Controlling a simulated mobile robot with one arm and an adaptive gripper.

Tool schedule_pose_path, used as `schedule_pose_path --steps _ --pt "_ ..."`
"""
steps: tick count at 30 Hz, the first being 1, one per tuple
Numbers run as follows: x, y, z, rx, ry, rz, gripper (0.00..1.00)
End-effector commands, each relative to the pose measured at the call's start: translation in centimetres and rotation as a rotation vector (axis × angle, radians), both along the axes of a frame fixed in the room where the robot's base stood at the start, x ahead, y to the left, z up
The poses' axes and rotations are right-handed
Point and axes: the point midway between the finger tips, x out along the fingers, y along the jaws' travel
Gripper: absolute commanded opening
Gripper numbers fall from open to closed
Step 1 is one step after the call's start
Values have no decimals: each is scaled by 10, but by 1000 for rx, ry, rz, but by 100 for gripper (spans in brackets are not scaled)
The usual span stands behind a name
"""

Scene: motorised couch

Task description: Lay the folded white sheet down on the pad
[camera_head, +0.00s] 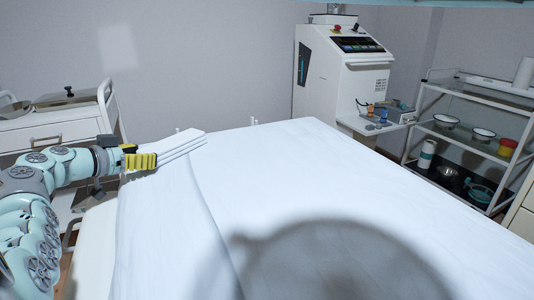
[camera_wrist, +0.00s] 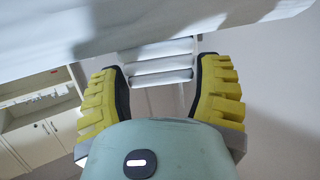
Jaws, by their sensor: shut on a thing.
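My gripper (camera_head: 142,161), with yellow finger pads, is at the far left corner of the couch. It is shut on white layered folds, the folded white sheet (camera_head: 182,145), which stick out to the right of the fingers. In the wrist view the folds (camera_wrist: 160,63) show as stacked white bands between the yellow fingers (camera_wrist: 160,82). White cloth (camera_head: 300,195) covers most of the couch top, with a crease running forward from near the gripper. I cannot tell whether the held folds join this cloth. A pale strip of the pad (camera_head: 97,255) shows at the couch's left side.
A white machine (camera_head: 345,75) with a screen stands behind the couch. A white cabinet (camera_head: 45,130) stands at the left, behind my arm. A round shadow falls on the near part of the couch.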

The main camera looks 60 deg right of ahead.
Motion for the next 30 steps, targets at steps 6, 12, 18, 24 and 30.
schedule_pose_path --steps 6,12,18,24,30 --pt "0 0 1 -2 -1 1 24" --pt "0 0 0 -2 -1 0 84" --pt "0 0 0 -1 -1 0 100" --pt "0 0 -1 1 -1 0 100" --pt "1 9 2 -2 -1 3 100"
